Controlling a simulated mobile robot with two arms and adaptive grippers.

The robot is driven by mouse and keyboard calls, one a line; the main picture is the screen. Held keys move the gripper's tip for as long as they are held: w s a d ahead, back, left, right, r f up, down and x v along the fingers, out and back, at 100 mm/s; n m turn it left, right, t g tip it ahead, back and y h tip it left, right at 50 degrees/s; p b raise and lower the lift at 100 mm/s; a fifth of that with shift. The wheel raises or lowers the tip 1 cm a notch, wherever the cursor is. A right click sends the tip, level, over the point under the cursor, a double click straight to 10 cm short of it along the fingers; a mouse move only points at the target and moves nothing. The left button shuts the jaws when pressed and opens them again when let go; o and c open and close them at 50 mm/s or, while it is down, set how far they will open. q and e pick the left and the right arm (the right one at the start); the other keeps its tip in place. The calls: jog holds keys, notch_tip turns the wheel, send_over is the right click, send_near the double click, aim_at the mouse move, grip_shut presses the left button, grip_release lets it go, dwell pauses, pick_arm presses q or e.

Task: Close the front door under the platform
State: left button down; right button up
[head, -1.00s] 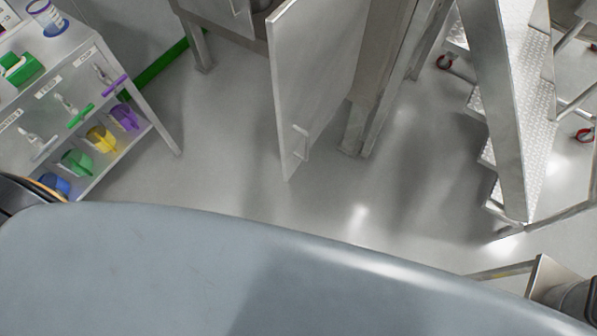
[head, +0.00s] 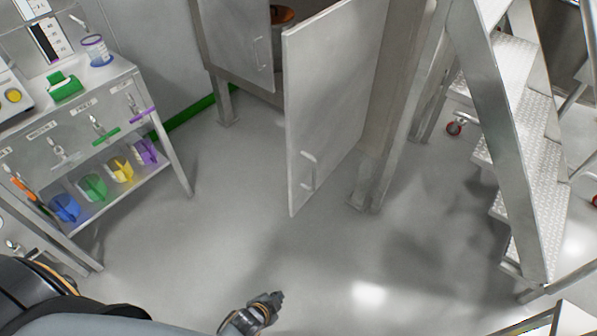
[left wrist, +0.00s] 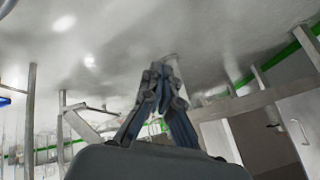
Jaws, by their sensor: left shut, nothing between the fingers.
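The front door (head: 330,105) is a grey metal panel standing open under the platform, swung out over the floor. Its bar handle (head: 308,170) is near the lower free edge. A second panel with a handle (head: 240,45) hangs to its left, beside a dark opening. My left gripper (head: 276,298) is low in the head view, shut and empty, apart from the door and nearer to me. In the left wrist view its closed fingers (left wrist: 160,85) point away over the floor. A panel with a handle (left wrist: 302,125) shows at that view's right. My right gripper is out of view.
A shelf unit (head: 165,150) with coloured scoops stands at the left. Metal steps (head: 500,150) with red-rimmed castors stand at the right. A platform leg (head: 395,150) is just right of the door. The floor (head: 220,225) in front is clear.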

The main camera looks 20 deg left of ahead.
aim_at(298, 162)
pick_arm(q)
jog(key=w+d+r+m+t+b, duration=0.3)
jog(key=w+r+m+t+b, duration=0.3)
jog(key=w+r, duration=0.8)
notch_tip(298, 162, up, 20)
jog(key=s+a+m+t+b, duration=0.1)
jog(key=m+t+b, duration=0.2)
jog(key=t+b, duration=0.15)
jog(key=w+a, duration=0.1)
jog(key=w, duration=0.2)
jog(key=w+a+b, duration=0.1)
jog(key=w, duration=0.3)
jog(key=w+a, duration=0.1)
jog(key=w, duration=0.3)
jog(key=shift+a+r, duration=0.15)
jog(key=shift+a, duration=0.15)
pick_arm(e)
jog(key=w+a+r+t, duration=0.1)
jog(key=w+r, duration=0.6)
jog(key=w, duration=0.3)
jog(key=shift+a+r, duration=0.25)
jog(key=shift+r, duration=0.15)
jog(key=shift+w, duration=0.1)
